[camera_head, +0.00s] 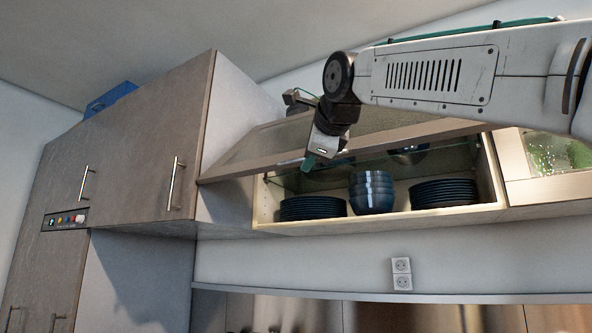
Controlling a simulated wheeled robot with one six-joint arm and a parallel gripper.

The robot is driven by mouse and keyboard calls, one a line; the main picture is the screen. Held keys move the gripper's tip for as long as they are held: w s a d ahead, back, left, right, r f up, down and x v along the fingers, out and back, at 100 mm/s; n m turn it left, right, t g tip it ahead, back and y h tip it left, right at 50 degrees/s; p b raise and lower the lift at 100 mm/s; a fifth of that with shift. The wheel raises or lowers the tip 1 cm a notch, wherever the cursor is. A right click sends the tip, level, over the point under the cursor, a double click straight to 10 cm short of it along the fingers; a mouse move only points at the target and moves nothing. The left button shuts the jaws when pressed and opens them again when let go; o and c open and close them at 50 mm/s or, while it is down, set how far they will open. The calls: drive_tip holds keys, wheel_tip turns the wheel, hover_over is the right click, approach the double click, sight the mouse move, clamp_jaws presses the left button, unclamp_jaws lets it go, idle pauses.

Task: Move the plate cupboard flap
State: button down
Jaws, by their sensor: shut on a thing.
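The plate cupboard flap (252,151) is a brown-grey panel, hinged at the top and swung up and outward, so it stands tilted over the open cupboard. My gripper (311,162) is at the flap's front edge, shut on it; its fingertips are small and the exact grip is partly hidden. The open plate cupboard (385,222) shows below the flap. Inside are dark plate stacks at left (313,208) and right (443,193), with a stack of blue bowls (372,192) between them. My arm hides part of the flap's right side.
A tall closed cabinet (150,150) with bar handles stands left of the flap, close to its left end. A cupboard with a glazed front (550,165) adjoins at right. A wall socket (401,273) is below. The space under the cupboard is clear.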

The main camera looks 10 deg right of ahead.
drive_tip(key=shift+s+r, duration=0.1)
drive_tip(key=shift+r, duration=0.05)
drive_tip(key=c, duration=1.8)
unclamp_jaws()
drive_tip(key=v, duration=0.7)
drive_tip(key=shift+s+d+r, duration=0.1)
drive_tip(key=shift+s, duration=0.25)
